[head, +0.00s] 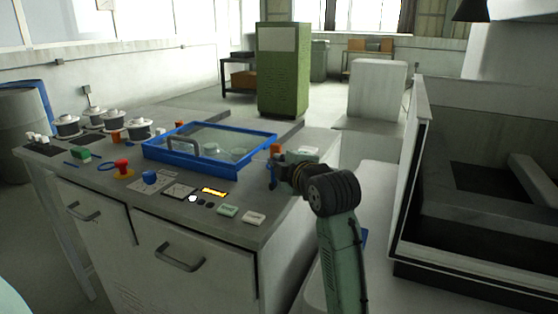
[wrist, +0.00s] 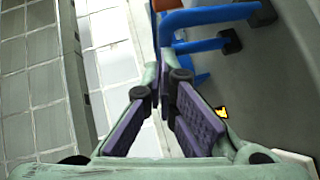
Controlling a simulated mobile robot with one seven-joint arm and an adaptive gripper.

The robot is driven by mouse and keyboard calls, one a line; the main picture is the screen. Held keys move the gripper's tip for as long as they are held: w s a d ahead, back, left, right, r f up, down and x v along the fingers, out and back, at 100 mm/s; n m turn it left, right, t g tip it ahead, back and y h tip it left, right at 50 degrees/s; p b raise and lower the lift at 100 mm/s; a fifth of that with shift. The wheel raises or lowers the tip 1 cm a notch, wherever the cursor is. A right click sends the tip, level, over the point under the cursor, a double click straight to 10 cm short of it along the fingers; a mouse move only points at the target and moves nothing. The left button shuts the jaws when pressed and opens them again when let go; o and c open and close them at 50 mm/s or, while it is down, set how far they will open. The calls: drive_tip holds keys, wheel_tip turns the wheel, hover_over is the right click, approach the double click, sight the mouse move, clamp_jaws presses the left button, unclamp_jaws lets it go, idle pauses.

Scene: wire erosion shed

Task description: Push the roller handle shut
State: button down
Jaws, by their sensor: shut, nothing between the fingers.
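In the wrist view, a blue handle-like bar (wrist: 215,16) with a dark end lies just beyond my fingertips, on a grey surface. A second blue bar (wrist: 202,46) with a dark mount lies nearer. One of these may be the roller handle; I cannot tell which. My gripper (wrist: 165,78) is shut and empty, with its purple-padded fingers close to the blue parts; contact is unclear. In the head view, my gripper (head: 279,172) is at the right edge of the grey workbench (head: 222,238), beside a small orange part (head: 276,149), and the arm partly hides this spot.
A blue-framed clear lid (head: 210,150) lies on the bench, left of my gripper. A red button (head: 123,167), a blue knob (head: 149,177) and several pots stand further left. A large open machine tub (head: 480,190) is on the right. A green cabinet (head: 284,70) stands behind.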

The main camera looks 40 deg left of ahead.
drive_tip(key=shift+w+r, duration=0.15)
drive_tip(key=shift+w, duration=0.35)
drive_tip(key=shift+w+a+r+b, duration=0.15)
drive_tip(key=shift+w+a, duration=0.15)
drive_tip(key=shift+w, duration=0.65)
drive_tip(key=shift+w+a+f+b, duration=0.15)
drive_tip(key=shift+w+a, duration=0.1)
drive_tip(key=shift+w, duration=0.65)
drive_tip(key=shift+w+r, duration=0.1)
